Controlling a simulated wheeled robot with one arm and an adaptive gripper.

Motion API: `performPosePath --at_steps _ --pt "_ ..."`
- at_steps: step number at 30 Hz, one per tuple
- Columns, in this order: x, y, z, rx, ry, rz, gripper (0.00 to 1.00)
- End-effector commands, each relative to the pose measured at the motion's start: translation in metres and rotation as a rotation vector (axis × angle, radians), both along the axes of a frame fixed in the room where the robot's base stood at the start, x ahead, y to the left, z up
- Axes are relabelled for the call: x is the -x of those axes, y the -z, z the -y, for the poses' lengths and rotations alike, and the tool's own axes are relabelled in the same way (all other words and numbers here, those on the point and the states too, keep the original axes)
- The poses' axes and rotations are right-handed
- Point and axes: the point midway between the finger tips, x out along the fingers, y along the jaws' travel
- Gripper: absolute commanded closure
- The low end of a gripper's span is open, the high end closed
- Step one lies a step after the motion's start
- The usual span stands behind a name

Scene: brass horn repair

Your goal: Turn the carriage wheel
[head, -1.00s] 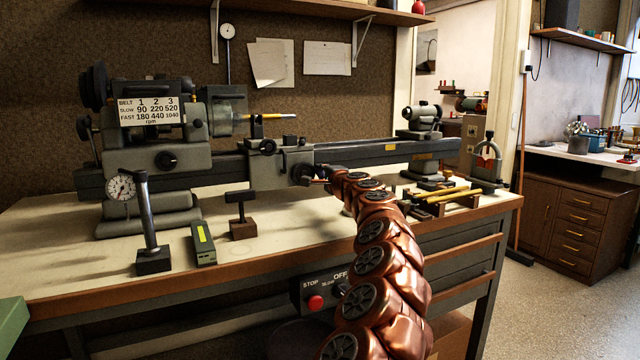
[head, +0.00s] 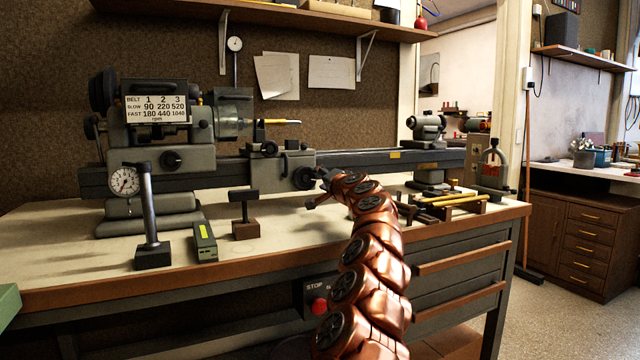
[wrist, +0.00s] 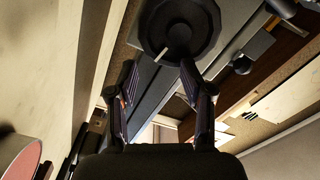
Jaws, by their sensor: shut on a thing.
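The carriage wheel (head: 304,178) is a dark round handwheel on the front of the lathe carriage (head: 268,174). In the wrist view the wheel (wrist: 180,30) fills the top middle, with a short pale mark or bar near its lower edge. My gripper (head: 315,187) is at the wheel's right side in the head view. The exact contact is hard to see.
The lathe bed (head: 365,160) runs behind my arm. Brass rods (head: 450,199) lie at right. The front bench edge is clear.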

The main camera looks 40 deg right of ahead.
Motion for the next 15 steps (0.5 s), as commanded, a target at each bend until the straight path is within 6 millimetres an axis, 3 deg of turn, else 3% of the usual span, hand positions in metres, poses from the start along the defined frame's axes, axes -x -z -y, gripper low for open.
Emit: performPosePath --at_steps 1,3,6,15 --pt "-0.0080 0.0105 -0.0053 0.002 -0.012 -0.020 0.90" --pt "-0.0089 0.0104 -0.0064 0.003 -0.013 -0.021 1.00" --pt "-0.0107 0.0103 -0.0081 0.003 -0.017 -0.022 1.00" --pt "-0.0151 0.0089 -0.0115 0.002 -0.020 -0.019 0.70"
